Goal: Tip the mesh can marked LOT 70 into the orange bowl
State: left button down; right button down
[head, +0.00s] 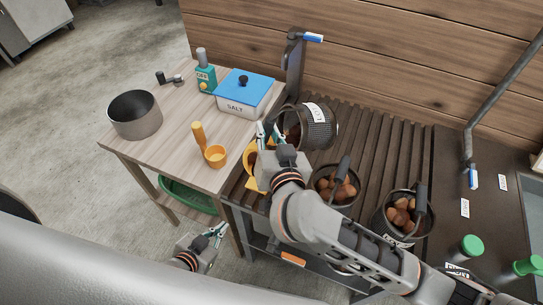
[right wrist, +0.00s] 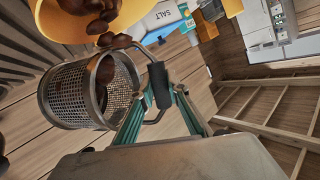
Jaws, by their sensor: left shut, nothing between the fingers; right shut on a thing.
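The mesh can (head: 322,128) lies tipped on its side above the slatted rack, its mouth toward the orange bowl. Its white label is only partly readable, beginning LOT. My right gripper (head: 268,136) is shut on the can's handle. In the right wrist view the mesh can (right wrist: 70,95) hangs from its dark handle grip (right wrist: 160,86), and chestnuts (right wrist: 120,42) show at its mouth and by the bowl. The orange bowl (head: 249,164) is mostly hidden behind my right gripper; chestnuts lie in it. My left gripper (head: 217,231) is shut and empty, low in front of the wooden table.
Two other cans with chestnuts stand on the rack, a middle can (head: 323,197) and a right can (head: 388,233). The wooden table (head: 160,157) holds a grey pot (head: 135,120), an orange scoop (head: 214,156), a salt box (head: 238,104) and a teal bottle (head: 206,79).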

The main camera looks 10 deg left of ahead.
jog(key=shift+s+a+f+n, duration=0.2)
jog(key=shift+a+f+n, duration=0.05)
jog(key=shift+a+n, duration=0.1)
pick_arm(q)
jog(key=shift+d, duration=0.25)
pick_arm(e)
jog(key=shift+s+a+f, duration=0.15)
jog(key=shift+a+f, duration=0.05)
jog(key=shift+a, duration=0.1)
jog(key=shift+s+a+f+n, duration=0.2)
jog(key=shift+f+n, duration=0.05)
jog(key=shift+f, duration=0.05)
pick_arm(q)
jog(key=shift+s+a+f, duration=0.1)
jog(key=shift+a, duration=0.1)
pick_arm(e)
jog(key=shift+a+f+t, duration=0.1)
jog(key=shift+t, duration=0.2)
pick_arm(q)
jog(key=shift+d, duration=0.2)
pick_arm(e)
jog(key=shift+s+a+f+n+h, duration=0.25)
jog(key=shift+n+h, duration=0.05)
jog(key=shift+n, duration=0.3)
